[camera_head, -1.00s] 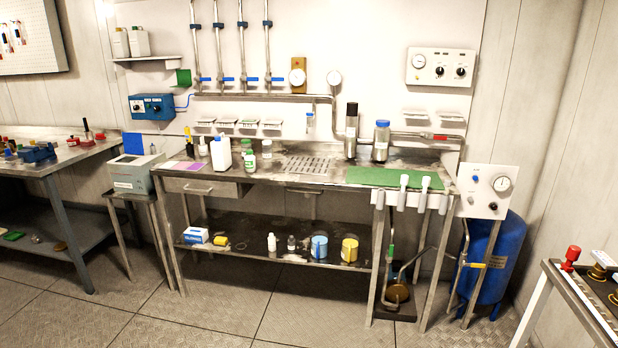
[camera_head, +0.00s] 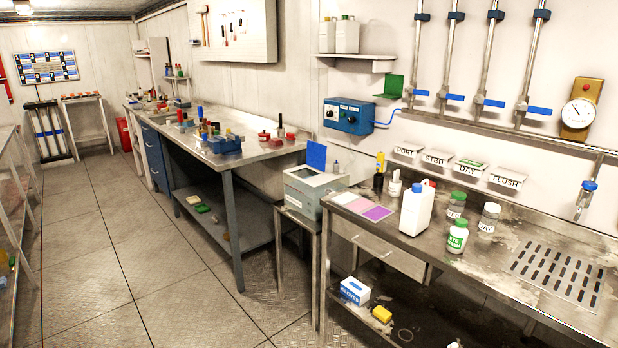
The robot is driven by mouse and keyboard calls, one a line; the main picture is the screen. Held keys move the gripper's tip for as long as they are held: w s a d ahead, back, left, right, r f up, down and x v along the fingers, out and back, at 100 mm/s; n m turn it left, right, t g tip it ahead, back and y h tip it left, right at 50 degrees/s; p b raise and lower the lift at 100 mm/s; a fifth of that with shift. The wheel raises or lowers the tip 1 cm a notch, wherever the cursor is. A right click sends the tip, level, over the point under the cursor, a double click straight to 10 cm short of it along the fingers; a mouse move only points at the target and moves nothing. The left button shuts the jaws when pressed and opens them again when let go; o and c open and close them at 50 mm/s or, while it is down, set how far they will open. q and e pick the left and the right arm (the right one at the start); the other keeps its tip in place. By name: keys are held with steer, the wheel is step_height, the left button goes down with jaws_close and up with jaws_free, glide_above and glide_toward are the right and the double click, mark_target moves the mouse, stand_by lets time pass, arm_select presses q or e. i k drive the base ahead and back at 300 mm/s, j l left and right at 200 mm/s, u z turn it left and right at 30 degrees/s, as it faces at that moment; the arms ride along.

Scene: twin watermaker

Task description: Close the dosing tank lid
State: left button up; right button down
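I cannot surely pick out a dosing tank or its lid in the head view. A grey-green box (camera_head: 312,192) stands on a small metal stand between the two benches, with an upright blue panel (camera_head: 316,155) at its back left; I cannot tell whether this panel is a lid. A white jug (camera_head: 416,209) stands on the steel bench on the right, beside several small jars. Neither of my grippers is in view.
The steel bench (camera_head: 560,322) with its drain grate (camera_head: 556,272) fills the right. A workbench with a blue vise (camera_head: 225,144) stands further back along the wall. Shelves (camera_head: 18,190) edge the left. The tiled floor (camera_head: 130,270) between is open.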

mark_target(315, 153)
steer(key=i+j+u, duration=0.15)
steer(key=i+u, duration=0.2)
steer(key=i, duration=0.45)
steer(key=i+u, duration=0.3)
steer(key=i, duration=0.5)
